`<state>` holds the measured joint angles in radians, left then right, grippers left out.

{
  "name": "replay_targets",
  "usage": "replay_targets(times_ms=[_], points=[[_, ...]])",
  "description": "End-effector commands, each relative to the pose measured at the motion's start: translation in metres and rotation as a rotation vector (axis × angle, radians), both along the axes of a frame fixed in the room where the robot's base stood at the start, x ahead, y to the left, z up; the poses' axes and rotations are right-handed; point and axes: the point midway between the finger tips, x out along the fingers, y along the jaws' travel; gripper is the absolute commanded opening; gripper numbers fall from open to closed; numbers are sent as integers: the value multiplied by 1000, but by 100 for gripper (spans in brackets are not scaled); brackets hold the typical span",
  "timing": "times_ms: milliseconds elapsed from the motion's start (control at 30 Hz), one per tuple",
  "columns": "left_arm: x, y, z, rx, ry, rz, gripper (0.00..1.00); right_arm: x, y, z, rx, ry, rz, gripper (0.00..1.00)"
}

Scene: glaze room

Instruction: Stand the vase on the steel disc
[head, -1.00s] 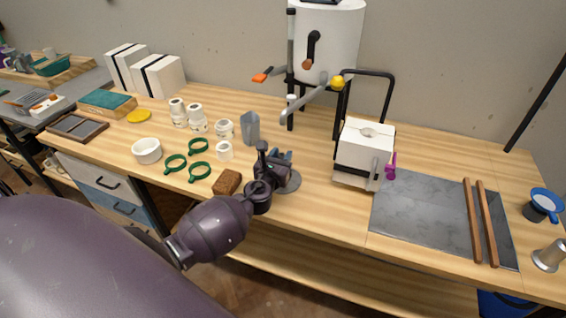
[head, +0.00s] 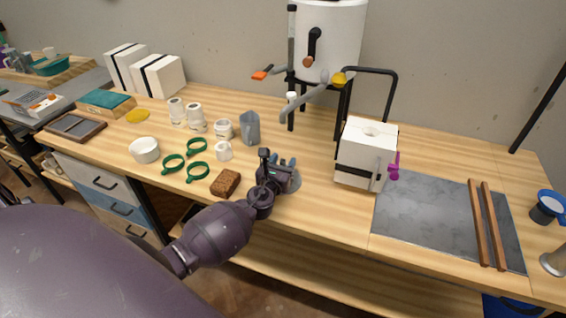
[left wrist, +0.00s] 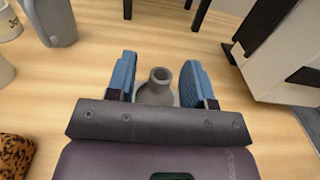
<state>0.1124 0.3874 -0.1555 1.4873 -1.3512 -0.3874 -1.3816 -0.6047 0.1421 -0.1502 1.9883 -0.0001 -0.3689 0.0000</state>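The vase (left wrist: 157,93) is grey with a narrow round neck. In the left wrist view it shows upright between the blue fingers of my left gripper (left wrist: 160,82), with a gap on either side of its neck. In the head view my left gripper (head: 285,170) is low over the bench, its fingers apart. The steel disc (head: 297,184) is a grey round plate, partly hidden by that gripper. The vase's base is hidden, so I cannot tell whether it rests on the disc. My right gripper is not in view.
A brown sponge-like block (head: 226,183), green rings (head: 197,171), a white mug (head: 223,151) and a grey jug (head: 250,128) lie left of the gripper. A white boxy device (head: 364,154) stands to the right, beside a grey slab (head: 425,215) with two wooden strips.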

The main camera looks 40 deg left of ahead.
Motion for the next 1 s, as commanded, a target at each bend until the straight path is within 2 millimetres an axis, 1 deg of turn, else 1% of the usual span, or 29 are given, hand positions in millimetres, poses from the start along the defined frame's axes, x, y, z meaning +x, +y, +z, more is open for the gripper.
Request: replay_targets(times_ms=[33, 67, 300, 433, 567, 767, 900, 1000], points=[[0, 0, 0, 0, 0, 0, 56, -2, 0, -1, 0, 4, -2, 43], [0, 0, 0, 0, 0, 0, 60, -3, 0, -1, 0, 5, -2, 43], [0, 0, 0, 0, 0, 0, 60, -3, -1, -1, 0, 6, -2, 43], [0, 0, 5, 0, -1, 0, 60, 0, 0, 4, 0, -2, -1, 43], [-16, -3, 2, 0, 2, 0, 60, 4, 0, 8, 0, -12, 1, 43], [-51, -12, 2, -1, 2, 0, 60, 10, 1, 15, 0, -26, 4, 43], [-77, -18, 2, -1, 2, 0, 60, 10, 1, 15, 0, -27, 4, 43], [-92, -22, 2, 0, 2, 1, 60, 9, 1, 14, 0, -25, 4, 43]])
